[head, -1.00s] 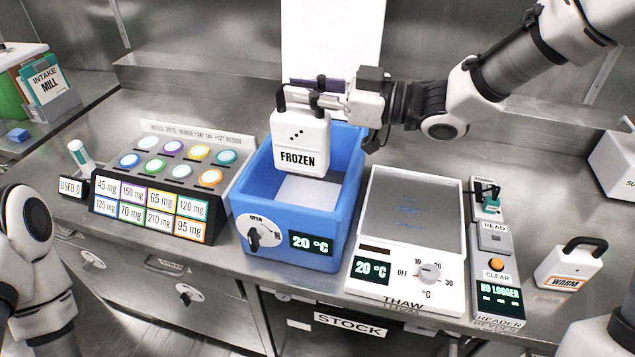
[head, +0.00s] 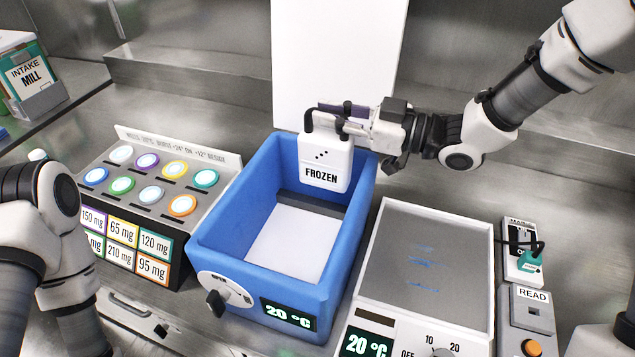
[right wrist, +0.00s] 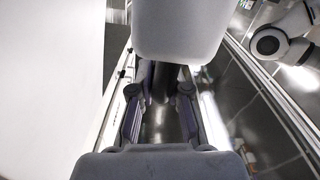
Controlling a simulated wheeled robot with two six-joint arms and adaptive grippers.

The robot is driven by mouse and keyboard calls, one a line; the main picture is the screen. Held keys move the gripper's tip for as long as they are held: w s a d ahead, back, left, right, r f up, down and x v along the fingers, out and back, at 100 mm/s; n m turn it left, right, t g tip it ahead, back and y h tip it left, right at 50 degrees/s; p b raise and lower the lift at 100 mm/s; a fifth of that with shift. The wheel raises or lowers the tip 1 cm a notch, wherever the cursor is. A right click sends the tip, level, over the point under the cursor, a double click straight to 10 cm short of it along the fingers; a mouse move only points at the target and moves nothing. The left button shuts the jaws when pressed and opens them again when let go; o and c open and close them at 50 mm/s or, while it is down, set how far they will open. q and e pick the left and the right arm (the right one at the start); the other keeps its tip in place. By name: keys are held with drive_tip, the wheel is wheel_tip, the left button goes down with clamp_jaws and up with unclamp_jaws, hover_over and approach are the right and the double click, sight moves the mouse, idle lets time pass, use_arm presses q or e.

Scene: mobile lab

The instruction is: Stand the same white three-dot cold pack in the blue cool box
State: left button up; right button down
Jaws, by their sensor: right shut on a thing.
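The white cold pack (head: 326,160) with three dots and the word FROZEN hangs upright over the back part of the blue cool box (head: 206,242). My right gripper (head: 343,118) is shut on the pack's dark handle. The pack's lower edge is inside the outline of the box's opening; whether it is below the rim is hard to tell. The box is open on top with a pale floor, a knob and a 20 °C display on its front.
A rack of colored round lids (head: 150,190) with mg labels stands left of the box. The thaw plate scale (head: 425,265) stands close on its right, with the reader (head: 525,300) beyond. A white panel (head: 338,60) rises behind the box.

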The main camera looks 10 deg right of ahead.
sight(330, 146)
wheel_tip(330, 146, down, 6)
drive_tip(key=shift+d+f, duration=0.1)
drive_tip(key=shift+f, duration=0.1)
